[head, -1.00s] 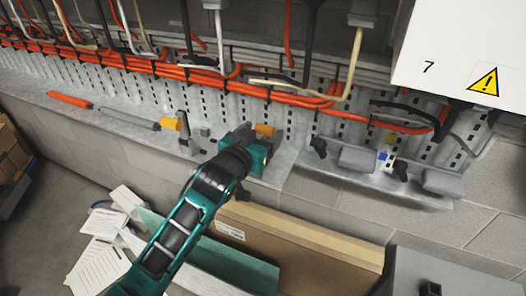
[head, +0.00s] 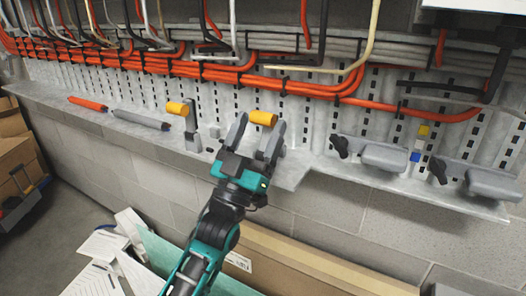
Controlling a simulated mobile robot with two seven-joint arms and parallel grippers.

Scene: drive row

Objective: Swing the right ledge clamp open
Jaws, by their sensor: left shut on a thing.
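The right ledge clamp shows as an orange grip (head: 263,117) above the ledge, in the middle of the head view. My left gripper (head: 259,124) reaches up to it from below, with one grey finger on each side, and is shut on it. The wrist and fingers hide the rest of this clamp, so I cannot tell its angle. To the left, the other ledge clamp (head: 191,136) has a grey upright post with an orange grip pointing left; nothing touches it. My right gripper is not in view.
A red tool (head: 88,104) and a grey bar (head: 140,119) lie on the ledge to the left. Two grey fittings with dark knobs (head: 340,147) sit to the right. Orange cables (head: 290,88) run above. Cardboard (head: 310,262) and papers lie below.

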